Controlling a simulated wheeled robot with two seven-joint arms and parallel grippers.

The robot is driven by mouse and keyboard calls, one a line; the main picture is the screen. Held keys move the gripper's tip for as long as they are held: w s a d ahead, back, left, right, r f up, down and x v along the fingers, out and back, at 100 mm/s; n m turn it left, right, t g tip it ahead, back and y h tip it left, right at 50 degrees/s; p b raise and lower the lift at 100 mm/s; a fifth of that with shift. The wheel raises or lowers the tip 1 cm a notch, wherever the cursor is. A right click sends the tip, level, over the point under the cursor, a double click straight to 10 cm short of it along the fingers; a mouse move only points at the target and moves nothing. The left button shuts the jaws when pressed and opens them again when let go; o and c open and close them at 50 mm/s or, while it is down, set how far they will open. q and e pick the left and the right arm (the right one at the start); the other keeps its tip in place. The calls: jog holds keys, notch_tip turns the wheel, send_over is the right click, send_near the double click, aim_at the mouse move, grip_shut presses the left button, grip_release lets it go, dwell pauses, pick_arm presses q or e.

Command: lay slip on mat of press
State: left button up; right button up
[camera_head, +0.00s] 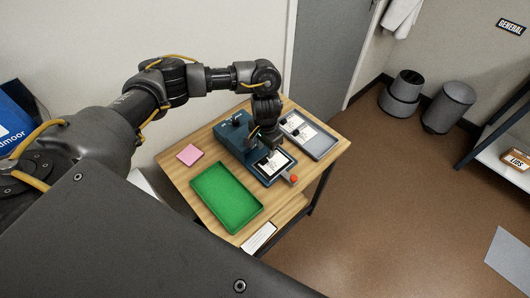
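The blue press (233,137) stands on the wooden table, with a flat bed at its front and a red-tipped lever (293,179). A white slip with dark marks (273,163) is at the dark mat (267,178) of the press, beneath my gripper. My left gripper (270,149) points down over the mat from above. Its fingers are small and dark, so I cannot tell whether they are open or shut, or whether they touch the slip. My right gripper is not in view.
A grey tray (322,151) with white paper and dark items lies behind and right of the press. A green tray (226,196) lies at the left, near a pink pad (189,154). A white label (259,237) is at the table's front edge. Bins (449,106) stand on the floor.

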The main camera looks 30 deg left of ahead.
aim_at(265, 158)
pick_arm(q)
notch_tip(265, 158, up, 7)
jog(key=shift+r, duration=0.15)
dwell(0.6)
